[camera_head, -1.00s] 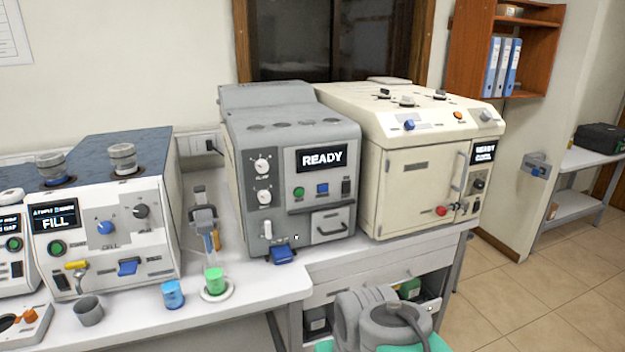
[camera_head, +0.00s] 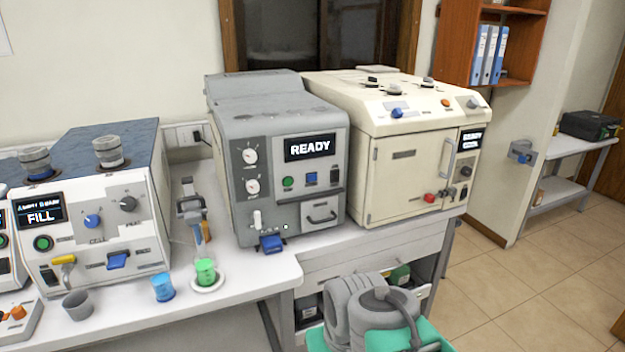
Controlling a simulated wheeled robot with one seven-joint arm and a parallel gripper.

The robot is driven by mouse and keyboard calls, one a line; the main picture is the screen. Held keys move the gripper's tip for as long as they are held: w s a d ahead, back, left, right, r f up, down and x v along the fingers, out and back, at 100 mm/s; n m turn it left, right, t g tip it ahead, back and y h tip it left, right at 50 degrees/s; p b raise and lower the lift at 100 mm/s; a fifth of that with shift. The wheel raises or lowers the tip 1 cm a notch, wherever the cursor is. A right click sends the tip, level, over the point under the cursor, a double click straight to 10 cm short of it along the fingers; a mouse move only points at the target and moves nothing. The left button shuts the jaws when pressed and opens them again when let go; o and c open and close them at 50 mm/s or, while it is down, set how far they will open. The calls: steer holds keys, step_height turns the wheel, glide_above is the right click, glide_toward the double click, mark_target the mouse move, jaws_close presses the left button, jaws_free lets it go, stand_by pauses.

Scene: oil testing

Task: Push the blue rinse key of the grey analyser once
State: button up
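The grey analyser (camera_head: 232,173) stands on the bench in the middle of the view, with its lit screen (camera_head: 310,148) reading READY. A small square blue key (camera_head: 311,179) is on its front panel under the screen, between a round green button (camera_head: 288,183) and a dark switch (camera_head: 334,175). Its label is too small to read. Nothing covers the key. Grey parts of my arm show low in the view, in front of the bench and well apart from the analyser. My gripper's fingers cannot be made out.
A cream cabinet machine (camera_head: 400,185) stands close on the analyser's right. A blue tab (camera_head: 271,243) juts out at the analyser's lower front. Left are a white FILL machine (camera_head: 100,215), a blue beaker (camera_head: 163,287) and a green beaker (camera_head: 206,272). Floor (camera_head: 535,265) is clear at right.

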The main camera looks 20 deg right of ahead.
jaws_close()
stand_by(1.2)
